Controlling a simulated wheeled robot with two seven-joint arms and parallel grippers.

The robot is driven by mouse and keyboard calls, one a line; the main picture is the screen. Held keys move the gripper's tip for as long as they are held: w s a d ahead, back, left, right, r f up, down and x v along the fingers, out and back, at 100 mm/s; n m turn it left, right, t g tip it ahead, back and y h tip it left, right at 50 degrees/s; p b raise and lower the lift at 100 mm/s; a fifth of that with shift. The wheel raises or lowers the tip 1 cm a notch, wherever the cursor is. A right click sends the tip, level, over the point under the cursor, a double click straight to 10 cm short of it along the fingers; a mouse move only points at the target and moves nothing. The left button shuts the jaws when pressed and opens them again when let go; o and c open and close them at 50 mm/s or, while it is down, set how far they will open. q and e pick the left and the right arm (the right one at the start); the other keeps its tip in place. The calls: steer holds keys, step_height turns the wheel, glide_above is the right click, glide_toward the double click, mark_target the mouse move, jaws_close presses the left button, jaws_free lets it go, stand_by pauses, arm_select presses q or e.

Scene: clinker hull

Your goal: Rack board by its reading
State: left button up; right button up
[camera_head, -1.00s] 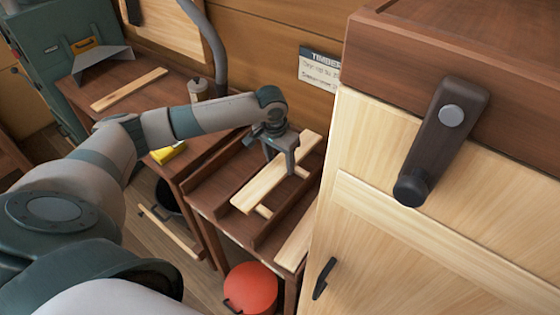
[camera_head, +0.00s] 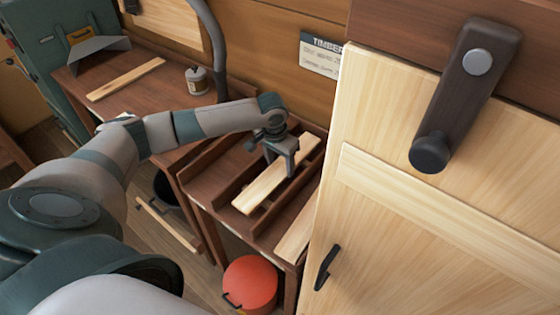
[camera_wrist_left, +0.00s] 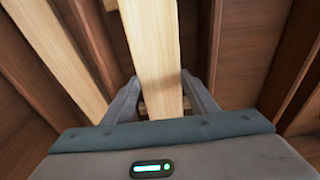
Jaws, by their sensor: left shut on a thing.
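My left gripper (camera_head: 282,160) is shut on a pale board (camera_head: 262,192), gripping it across its width near the middle. The board lies level along a bay between dark dividers of the brown rack (camera_head: 228,212). I cannot tell whether it touches the rack's floor. The left wrist view shows the board (camera_wrist_left: 152,45) between the two fingers (camera_wrist_left: 160,98), with a pale cross bar under it. A second pale board (camera_head: 297,234) lies at the rack's right side, partly hidden by the cabinet. My right gripper is out of view.
A large pale cabinet (camera_head: 400,215) with dark handles stands close on the right. A wall sign (camera_head: 321,55) headed "TIMBER" has lines too small to read. A red bucket (camera_head: 250,284) stands below the rack.

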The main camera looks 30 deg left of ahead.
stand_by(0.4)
arm_select(q)
steer(key=shift+f, duration=0.3)
steer(key=o, duration=1.3)
steer(key=shift+r, duration=0.1)
steer(key=shift+r, duration=0.55)
steer(key=shift+s+a+r+b, duration=0.1)
steer(key=shift+s+r+b, duration=0.4)
steer(key=shift+r, duration=2.15)
steer(key=shift+s+d+r+b, duration=0.1)
steer(key=shift+s+r+b, duration=0.35)
steer(key=shift+r, duration=2.2)
steer(key=shift+s+a+r+b, duration=0.1)
steer(key=shift+s+r+b, duration=0.35)
steer(key=shift+r, duration=2.2)
